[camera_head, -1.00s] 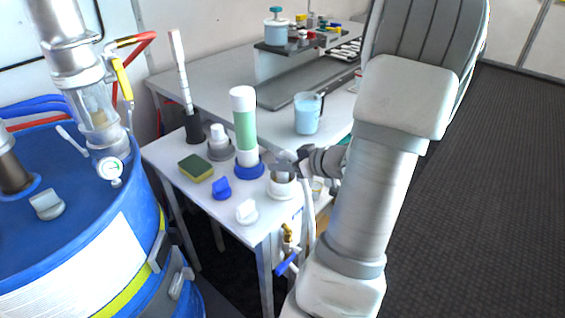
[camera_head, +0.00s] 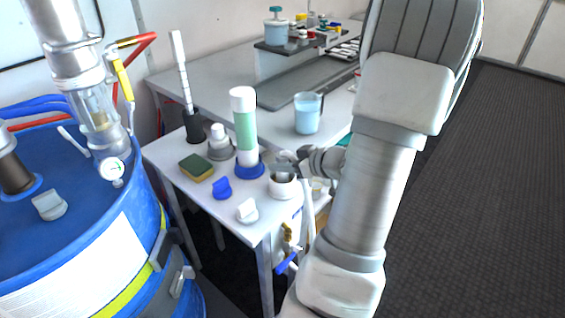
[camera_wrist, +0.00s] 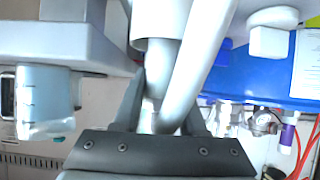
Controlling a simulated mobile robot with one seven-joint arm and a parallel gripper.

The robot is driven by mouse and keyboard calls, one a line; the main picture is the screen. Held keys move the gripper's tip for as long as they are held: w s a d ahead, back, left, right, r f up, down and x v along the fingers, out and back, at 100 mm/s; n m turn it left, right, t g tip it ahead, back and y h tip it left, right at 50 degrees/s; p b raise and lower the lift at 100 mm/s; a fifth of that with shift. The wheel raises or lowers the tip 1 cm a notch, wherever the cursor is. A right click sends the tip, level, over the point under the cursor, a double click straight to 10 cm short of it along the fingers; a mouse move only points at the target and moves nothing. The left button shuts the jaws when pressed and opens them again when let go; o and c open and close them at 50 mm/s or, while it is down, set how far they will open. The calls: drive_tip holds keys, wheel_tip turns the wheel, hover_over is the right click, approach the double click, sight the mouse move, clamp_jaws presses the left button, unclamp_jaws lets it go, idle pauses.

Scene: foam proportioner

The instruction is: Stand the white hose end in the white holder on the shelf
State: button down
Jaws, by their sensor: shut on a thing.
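The white holder (camera_head: 283,188) is a short round cup at the right front edge of the small white shelf (camera_head: 190,158). My gripper (camera_head: 285,168) is right over its mouth. In the wrist view my gripper (camera_wrist: 163,95) is shut on the white hose end (camera_wrist: 160,75), partly hidden between the dark fingers. The hose end lines up with the white holder (camera_wrist: 160,22) and appears to meet its mouth; how deep it sits I cannot tell. The white hose (camera_head: 308,212) loops down outside the holder past the shelf edge.
On the shelf stand a green-and-white tube (camera_head: 245,128), a sponge (camera_head: 197,167), a blue clip (camera_head: 222,188) and a white clip (camera_head: 247,210). A blue drum (camera_head: 90,240) is at left. A jug (camera_head: 308,113) stands on the bench behind.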

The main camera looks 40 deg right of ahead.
drive_tip(key=shift+f, duration=0.6)
idle(0.7)
drive_tip(key=c, duration=0.8)
unclamp_jaws()
drive_tip(key=shift+o, duration=0.2)
drive_tip(key=p+v, duration=0.2)
drive_tip(key=v, duration=0.1)
drive_tip(key=shift+r, duration=0.2)
drive_tip(key=p+v, duration=0.6)
drive_tip(key=v, duration=0.1)
drive_tip(key=shift+s, duration=0.5)
